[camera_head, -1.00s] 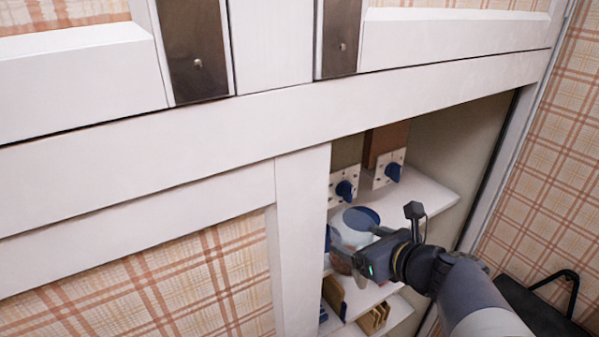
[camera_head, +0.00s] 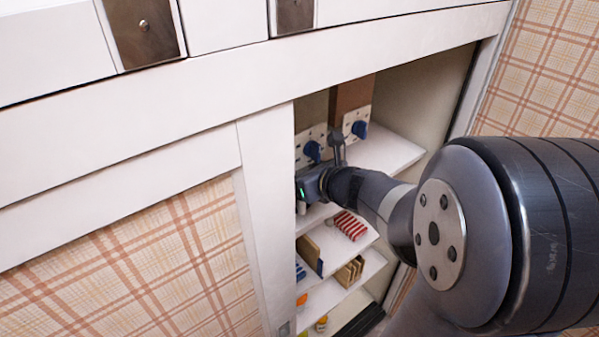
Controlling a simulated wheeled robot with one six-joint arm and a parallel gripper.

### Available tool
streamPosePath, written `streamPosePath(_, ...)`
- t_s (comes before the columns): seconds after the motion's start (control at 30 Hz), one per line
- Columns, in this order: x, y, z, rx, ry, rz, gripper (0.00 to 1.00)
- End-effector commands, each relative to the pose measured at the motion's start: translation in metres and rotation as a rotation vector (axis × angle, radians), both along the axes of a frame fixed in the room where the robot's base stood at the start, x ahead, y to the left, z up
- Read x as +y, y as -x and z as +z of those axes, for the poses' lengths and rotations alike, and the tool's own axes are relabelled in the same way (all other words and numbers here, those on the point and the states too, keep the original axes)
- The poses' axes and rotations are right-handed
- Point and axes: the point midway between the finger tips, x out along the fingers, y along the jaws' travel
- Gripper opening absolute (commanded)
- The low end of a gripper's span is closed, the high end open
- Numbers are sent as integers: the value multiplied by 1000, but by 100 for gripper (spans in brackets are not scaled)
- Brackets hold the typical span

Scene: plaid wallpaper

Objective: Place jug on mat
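My gripper (camera_head: 303,203) reaches into the open cabinet at its left inner side, close to the white door post. Its fingers are small and partly hidden, so I cannot tell whether they are open or shut, or hold anything. I cannot make out the jug; it may be hidden behind my gripper or the post. A red-and-white striped flat thing (camera_head: 350,225) lies on the middle shelf, below and right of my gripper. I cannot tell whether it is the mat.
White shelves (camera_head: 385,153) fill the cabinet. White panels with blue knobs (camera_head: 312,150) stand on the upper shelf. Wooden slotted racks (camera_head: 349,271) and an orange item (camera_head: 302,299) sit lower. The white post (camera_head: 268,200) borders the opening at left.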

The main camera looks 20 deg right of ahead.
Motion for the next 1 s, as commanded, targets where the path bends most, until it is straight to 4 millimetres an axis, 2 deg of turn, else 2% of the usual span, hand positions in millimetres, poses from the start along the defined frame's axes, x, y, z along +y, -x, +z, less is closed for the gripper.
streamPosePath(0.47, 0, 0, -6, -2, -1, 0, 54)
streamPosePath(0.5, 0, 0, -5, -1, 0, 0, 83)
streamPosePath(0.7, 0, 0, -5, -1, 0, 0, 100)
streamPosePath(1.0, 0, 0, -2, -1, 0, 0, 100)
